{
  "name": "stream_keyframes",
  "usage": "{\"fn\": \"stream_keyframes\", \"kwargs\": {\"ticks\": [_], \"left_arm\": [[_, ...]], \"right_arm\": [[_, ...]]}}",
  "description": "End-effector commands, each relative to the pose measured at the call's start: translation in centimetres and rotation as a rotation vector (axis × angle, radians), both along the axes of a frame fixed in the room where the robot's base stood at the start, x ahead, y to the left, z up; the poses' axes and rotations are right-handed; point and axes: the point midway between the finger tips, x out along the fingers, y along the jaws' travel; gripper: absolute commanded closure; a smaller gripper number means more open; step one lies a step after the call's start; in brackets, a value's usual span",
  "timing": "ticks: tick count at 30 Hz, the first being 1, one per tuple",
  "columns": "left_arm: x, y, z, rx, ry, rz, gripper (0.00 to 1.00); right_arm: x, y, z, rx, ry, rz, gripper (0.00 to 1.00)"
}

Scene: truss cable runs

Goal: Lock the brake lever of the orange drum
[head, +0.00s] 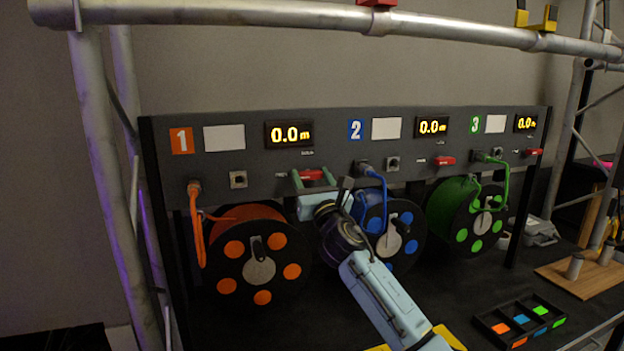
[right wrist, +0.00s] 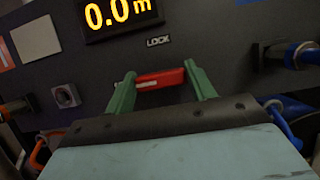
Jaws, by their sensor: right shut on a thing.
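The orange drum (head: 248,262) sits at the left under the panel section marked 1. Its red brake lever (head: 312,174) is on the panel's lower part, right of the socket. In the right wrist view the lever (right wrist: 162,78) lies about level, below the word LOCK. My right gripper (head: 312,181) is at the lever, its two green fingers at the lever's ends. My left gripper is not in view.
The blue drum (head: 403,245) and green drum (head: 465,215) stand to the right, with their own red levers (head: 444,161) above. An orange cable (head: 197,230) hangs at the left. A tray (head: 520,322) of coloured pieces lies front right. A truss tube (head: 250,14) crosses overhead.

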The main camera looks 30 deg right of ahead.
Motion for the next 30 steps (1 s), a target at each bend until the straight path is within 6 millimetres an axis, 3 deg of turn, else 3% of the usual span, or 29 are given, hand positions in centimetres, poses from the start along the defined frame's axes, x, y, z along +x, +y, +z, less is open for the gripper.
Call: {"fn": "stream_keyframes", "kwargs": {"ticks": [11, 30], "left_arm": [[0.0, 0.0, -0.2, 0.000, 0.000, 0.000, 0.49], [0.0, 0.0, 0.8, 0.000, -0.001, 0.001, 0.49]], "right_arm": [[0.0, 0.1, 0.1, 0.129, -0.032, 0.002, 0.68], [0.0, 0.1, 0.5, 0.701, -0.168, 0.001, 0.68]]}}
